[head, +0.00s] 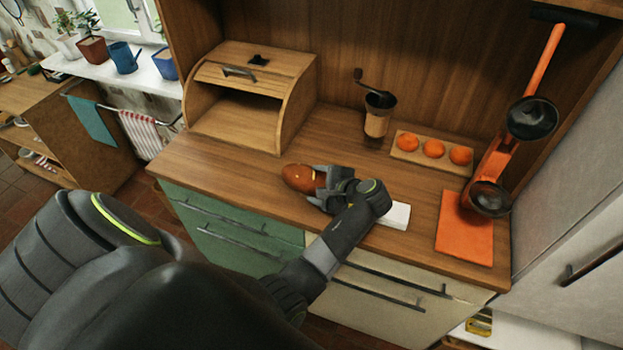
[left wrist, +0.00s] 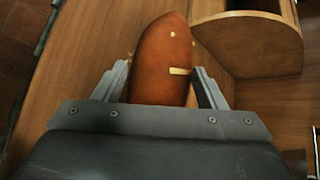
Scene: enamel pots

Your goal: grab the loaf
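The loaf (head: 299,178) is a brown, rounded bread with pale marks, lying on the wooden counter in front of the bread box. My left gripper (head: 318,184) reaches it from the right in the head view. In the left wrist view the loaf (left wrist: 160,62) lies between the two fingers of my left gripper (left wrist: 160,78), with a narrow gap seeming to show at each side. The fingers look open around it, not closed on it. The loaf's near end is hidden by the gripper body. My right gripper is in neither view.
An open bread box (head: 238,113) stands behind the loaf. A coffee grinder (head: 378,115) and a board with oranges (head: 433,150) are behind and right. A white block (head: 397,215) lies near my wrist.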

